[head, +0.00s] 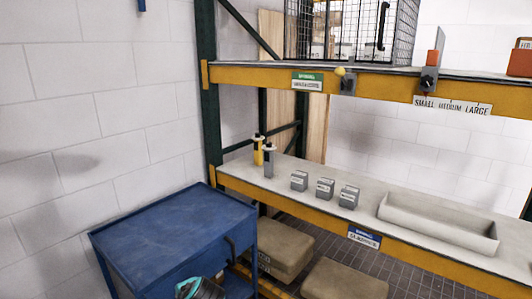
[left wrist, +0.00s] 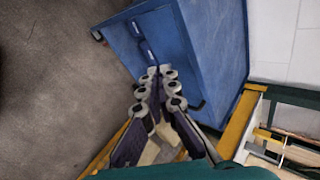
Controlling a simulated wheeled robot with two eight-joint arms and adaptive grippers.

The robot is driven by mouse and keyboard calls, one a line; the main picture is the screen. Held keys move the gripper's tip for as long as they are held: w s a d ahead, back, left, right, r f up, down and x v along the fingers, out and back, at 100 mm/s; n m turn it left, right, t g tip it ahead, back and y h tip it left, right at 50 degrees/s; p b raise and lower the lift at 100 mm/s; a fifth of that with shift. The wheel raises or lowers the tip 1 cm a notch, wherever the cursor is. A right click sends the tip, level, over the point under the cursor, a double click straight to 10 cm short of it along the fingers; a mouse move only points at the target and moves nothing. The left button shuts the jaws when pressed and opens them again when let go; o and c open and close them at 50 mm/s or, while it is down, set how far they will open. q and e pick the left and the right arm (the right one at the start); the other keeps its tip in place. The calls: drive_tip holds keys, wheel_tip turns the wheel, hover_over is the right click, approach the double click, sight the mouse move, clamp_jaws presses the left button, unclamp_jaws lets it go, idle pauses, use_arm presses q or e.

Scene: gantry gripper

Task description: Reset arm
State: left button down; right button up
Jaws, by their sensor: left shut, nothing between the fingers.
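My left gripper (left wrist: 159,73) shows in the left wrist view with its dark, grey-jointed fingers together and nothing between them. The fingertips appear in front of the blue cabinet; whether they touch it I cannot tell. In the head view a teal and black part of my left arm shows at the bottom edge, in front of the blue cabinet (head: 175,232). The cabinet also fills the upper middle of the left wrist view (left wrist: 215,40). My right gripper is in neither view.
A wire cage (head: 345,30) and a red-topped switch (head: 431,75) are above. Large boxes (head: 283,247) sit below.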

use_arm(q)
drive_tip(key=s+d+n+h, duration=0.2)
drive_tip(key=s+n, duration=0.3)
drive_tip(key=s, duration=0.4)
drive_tip(key=s+d+n+h, duration=0.3)
drive_tip(key=s+n, duration=0.2)
drive_tip(key=s, duration=0.4)
drive_tip(key=shift+s+d+f+n+h, duration=0.2)
drive_tip(key=shift+d+f+n+h, duration=0.05)
drive_tip(key=shift+f+n+h, duration=0.15)
